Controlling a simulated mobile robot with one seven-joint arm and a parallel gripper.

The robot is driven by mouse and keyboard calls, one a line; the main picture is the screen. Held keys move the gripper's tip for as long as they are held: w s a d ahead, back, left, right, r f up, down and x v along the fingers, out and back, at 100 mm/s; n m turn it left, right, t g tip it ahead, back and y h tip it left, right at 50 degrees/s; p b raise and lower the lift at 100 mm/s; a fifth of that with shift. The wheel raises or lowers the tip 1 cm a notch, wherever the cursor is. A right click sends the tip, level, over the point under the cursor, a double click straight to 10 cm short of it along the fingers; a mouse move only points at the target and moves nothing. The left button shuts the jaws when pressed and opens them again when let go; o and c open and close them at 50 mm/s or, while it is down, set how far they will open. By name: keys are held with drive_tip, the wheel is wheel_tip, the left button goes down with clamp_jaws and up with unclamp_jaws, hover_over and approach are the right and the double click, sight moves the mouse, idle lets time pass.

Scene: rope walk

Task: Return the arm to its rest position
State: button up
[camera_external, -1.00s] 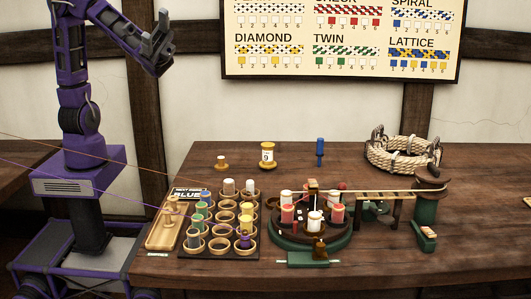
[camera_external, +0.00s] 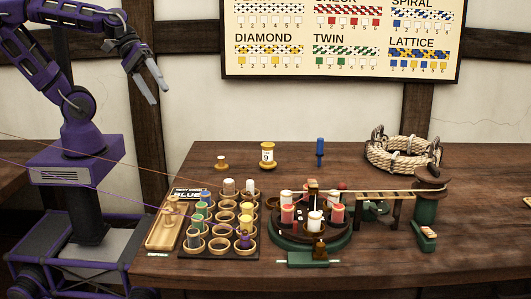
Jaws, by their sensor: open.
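My gripper (camera_external: 154,80) is at the upper left, in the air to the left of the table's back edge. Its two grey fingers point down and to the right. They stand apart with nothing between them. My purple arm (camera_external: 78,100) is bent, with its upper part reaching up to the left and out of the frame at the top left. The gripper touches nothing.
The wooden table (camera_external: 400,270) lies to the right. It bears a rack of bobbins (camera_external: 250,254), a round green braiding machine (camera_external: 330,245), a rope coil (camera_external: 405,155) and a blue peg (camera_external: 320,152). A pattern board (camera_external: 340,68) hangs on the wall. Thin threads cross before my base.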

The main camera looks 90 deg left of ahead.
drive_tip(key=s+a+f+m+y, duration=0.1)
drive_tip(key=s+a+m+y, duration=0.1)
drive_tip(key=a+m, duration=0.4)
drive_tip(key=s+a+f+m+g+y+b, duration=0.1)
drive_tip(key=s+a+f+m+y, duration=0.1)
drive_tip(key=s+a+m, duration=0.3)
drive_tip(key=a+m+y, duration=0.1)
drive_tip(key=a+m, duration=0.1)
drive_tip(key=a, duration=0.2)
drive_tip(key=shift+a+g, duration=0.3)
